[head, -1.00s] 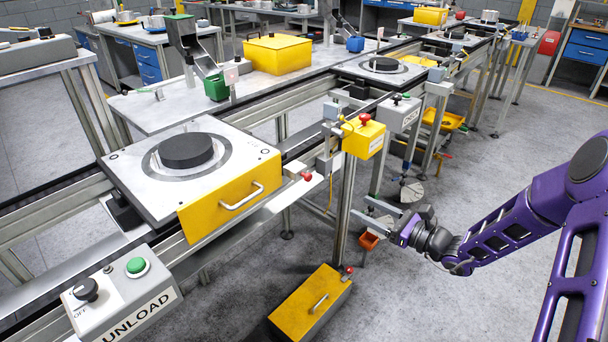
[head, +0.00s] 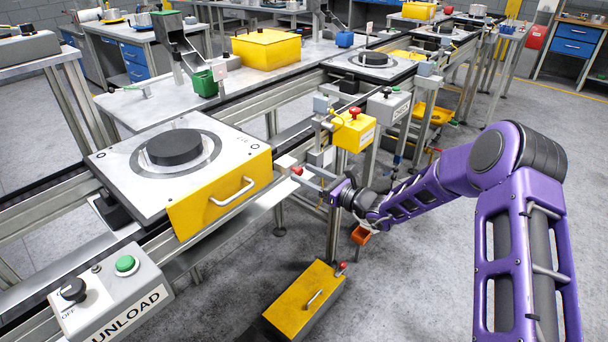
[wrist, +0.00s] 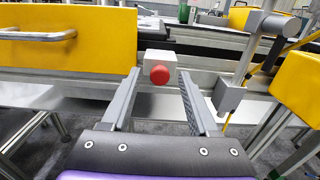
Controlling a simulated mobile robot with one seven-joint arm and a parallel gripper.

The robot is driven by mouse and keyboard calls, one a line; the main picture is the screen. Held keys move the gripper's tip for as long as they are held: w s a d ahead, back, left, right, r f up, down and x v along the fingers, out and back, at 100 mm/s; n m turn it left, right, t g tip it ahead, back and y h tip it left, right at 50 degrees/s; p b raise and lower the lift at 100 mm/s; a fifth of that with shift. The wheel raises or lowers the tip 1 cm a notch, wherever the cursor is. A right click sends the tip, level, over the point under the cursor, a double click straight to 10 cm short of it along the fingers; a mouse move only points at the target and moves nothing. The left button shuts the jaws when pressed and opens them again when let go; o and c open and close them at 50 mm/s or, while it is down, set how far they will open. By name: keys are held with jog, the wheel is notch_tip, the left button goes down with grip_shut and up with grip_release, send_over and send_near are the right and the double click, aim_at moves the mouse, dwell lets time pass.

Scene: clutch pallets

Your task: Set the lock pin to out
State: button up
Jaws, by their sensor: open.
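The lock pin (head: 297,170) has a red round knob and sits on a pale block at the conveyor's side, just right of the yellow-fronted pallet (head: 110,160). In the wrist view its red knob (wrist: 160,76) faces me, with the pale block (wrist: 158,57) behind it. My gripper (head: 307,178) is open, its fingers pointing at the pin. In the wrist view the fingertips (wrist: 159,82) stand left and right of the knob, with gaps on both sides. I cannot tell how far the pin is pulled out.
A yellow box with a red button (head: 353,130) stands right of the pin, on a post near my arm. The unload panel (head: 110,295) is at front left. A yellow case (head: 305,300) lies on the floor below. The floor at right is open.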

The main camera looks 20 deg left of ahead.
jog(key=shift+w+a, duration=0.25)
jog(key=shift+a, duration=0.35)
grip_shut()
dwell(1.1)
